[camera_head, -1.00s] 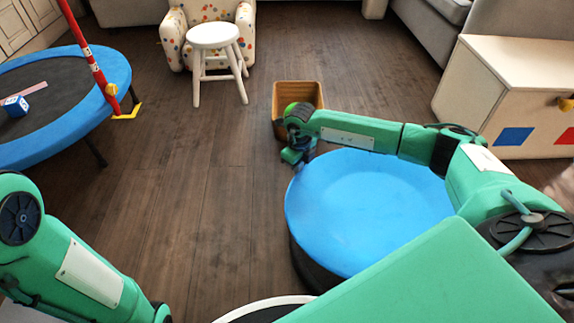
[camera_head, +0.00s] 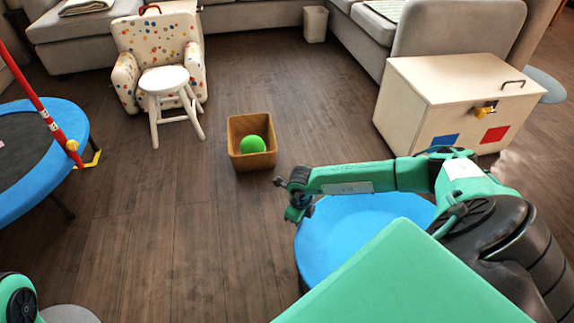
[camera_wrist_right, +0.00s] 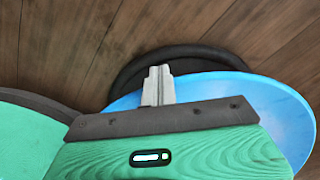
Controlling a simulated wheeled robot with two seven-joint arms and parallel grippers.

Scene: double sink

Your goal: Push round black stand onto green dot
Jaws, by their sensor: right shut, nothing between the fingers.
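A round blue-topped piece (camera_head: 350,225) with a black round base (camera_wrist_right: 185,58) under it stands on the floor. In the head view my right forearm and body hide part of it, and the black base is hardly seen. My right gripper (camera_head: 294,212) is at its left edge. In the right wrist view its fingers (camera_wrist_right: 158,86) are shut and empty, over the blue rim and black base; contact cannot be told. No green dot shows on the floor. A green ball (camera_head: 252,144) lies in a wooden box. Of my left arm only a piece shows at lower left, without its gripper.
The wooden box (camera_head: 237,130) stands beyond my right gripper. A white stool (camera_head: 165,80) and spotted armchair (camera_head: 135,45) are at upper left, a blue-rimmed trampoline (camera_head: 72,130) at left, and a cream chest (camera_head: 410,105) at right. The floor at centre left is clear.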

